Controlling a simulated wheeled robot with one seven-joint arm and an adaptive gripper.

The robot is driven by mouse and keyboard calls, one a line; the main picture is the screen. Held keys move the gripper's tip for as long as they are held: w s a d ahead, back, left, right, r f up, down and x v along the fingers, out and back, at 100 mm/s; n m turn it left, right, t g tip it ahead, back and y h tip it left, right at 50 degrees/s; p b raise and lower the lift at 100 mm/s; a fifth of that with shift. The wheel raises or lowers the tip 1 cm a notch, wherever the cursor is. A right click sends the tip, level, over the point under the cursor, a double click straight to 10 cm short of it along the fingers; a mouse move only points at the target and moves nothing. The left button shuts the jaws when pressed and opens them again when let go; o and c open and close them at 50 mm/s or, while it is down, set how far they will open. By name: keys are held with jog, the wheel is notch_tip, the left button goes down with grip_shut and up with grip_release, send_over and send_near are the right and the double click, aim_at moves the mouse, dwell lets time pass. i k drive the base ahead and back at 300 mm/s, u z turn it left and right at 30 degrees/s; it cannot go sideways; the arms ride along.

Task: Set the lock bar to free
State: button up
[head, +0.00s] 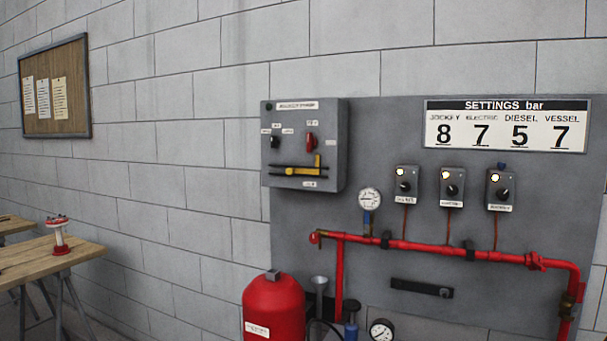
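A grey control box (305,143) is fixed to the wall panel left of the settings sign. Low on its front is a yellow bar (299,171) lying level across a dark slot, with a short upright yellow piece near its right end; this looks like the lock bar. A small label (309,184) sits under it, too small to read. Above the bar are a black knob (275,142) and a red handle (310,143), each with small unreadable labels. My gripper is not in view.
Red pipework (430,249) with a pressure gauge (369,198) crosses the grey panel below several small boxes. A black slotted plate (421,288) is lower. A red tank (273,308) stands below the control box. A wooden trestle table (45,258) is at left.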

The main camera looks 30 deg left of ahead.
aim_at(290, 172)
jog(key=u, duration=2.35)
jog(key=i, duration=0.9)
jog(key=z, duration=1.95)
